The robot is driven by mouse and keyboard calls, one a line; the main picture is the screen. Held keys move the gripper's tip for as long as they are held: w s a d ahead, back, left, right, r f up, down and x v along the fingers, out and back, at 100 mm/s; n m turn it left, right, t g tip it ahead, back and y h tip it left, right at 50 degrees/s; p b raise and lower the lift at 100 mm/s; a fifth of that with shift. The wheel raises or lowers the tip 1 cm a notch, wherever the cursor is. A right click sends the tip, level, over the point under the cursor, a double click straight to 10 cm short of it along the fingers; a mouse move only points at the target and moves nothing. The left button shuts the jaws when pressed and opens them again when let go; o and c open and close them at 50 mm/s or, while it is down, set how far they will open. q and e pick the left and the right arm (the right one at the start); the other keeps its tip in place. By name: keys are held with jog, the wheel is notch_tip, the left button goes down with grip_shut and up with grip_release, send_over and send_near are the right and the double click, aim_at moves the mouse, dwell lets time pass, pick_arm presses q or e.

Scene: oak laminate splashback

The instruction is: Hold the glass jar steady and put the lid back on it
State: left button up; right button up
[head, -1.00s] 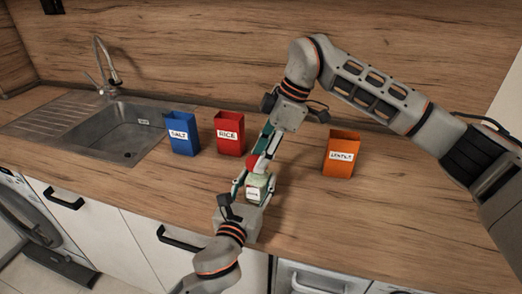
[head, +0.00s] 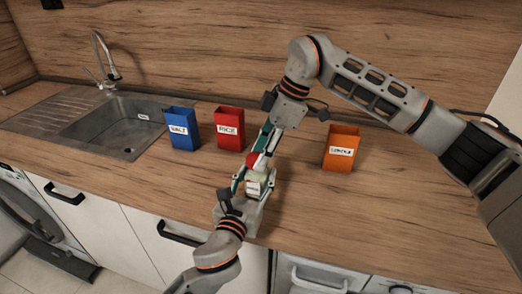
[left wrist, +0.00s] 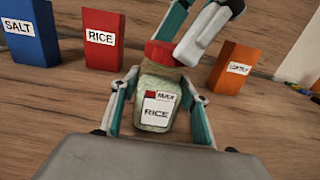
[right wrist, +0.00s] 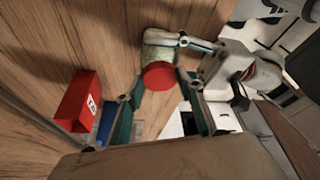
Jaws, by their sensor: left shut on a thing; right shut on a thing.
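The glass jar (head: 255,185) stands on the worktop with pale green contents and a white label reading RICE in the left wrist view (left wrist: 156,112). My left gripper (head: 252,182) is shut on it, one finger on each side. The red lid (head: 253,160) is at the jar's mouth, and my right gripper (head: 262,157) is shut on it from above and behind. The lid looks slightly tilted in the left wrist view (left wrist: 160,54). I cannot tell whether it touches the rim. In the right wrist view the lid (right wrist: 158,76) hides part of the jar (right wrist: 160,42).
A blue SALT canister (head: 181,128), a red RICE canister (head: 229,128) and an orange canister (head: 341,148) stand open-topped behind the jar. A sink (head: 115,128) is at the left. The worktop (head: 360,215) is clear at the right front.

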jog(key=shift+f, duration=0.15)
jog(key=m+t, duration=0.1)
jog(key=m, duration=0.2)
jog(key=shift+s+f, duration=0.1)
jog(key=shift+s, duration=0.1)
jog(key=m+t, duration=0.1)
jog(key=m, duration=0.2)
jog(key=m+t+h, duration=0.1)
jog(key=m, duration=0.2)
jog(key=shift+s+a+m+t, duration=0.2)
jog(key=shift+m+t, duration=0.1)
jog(key=shift+m, duration=0.1)
jog(key=o, duration=0.9)
jog(key=shift+c, duration=0.2)
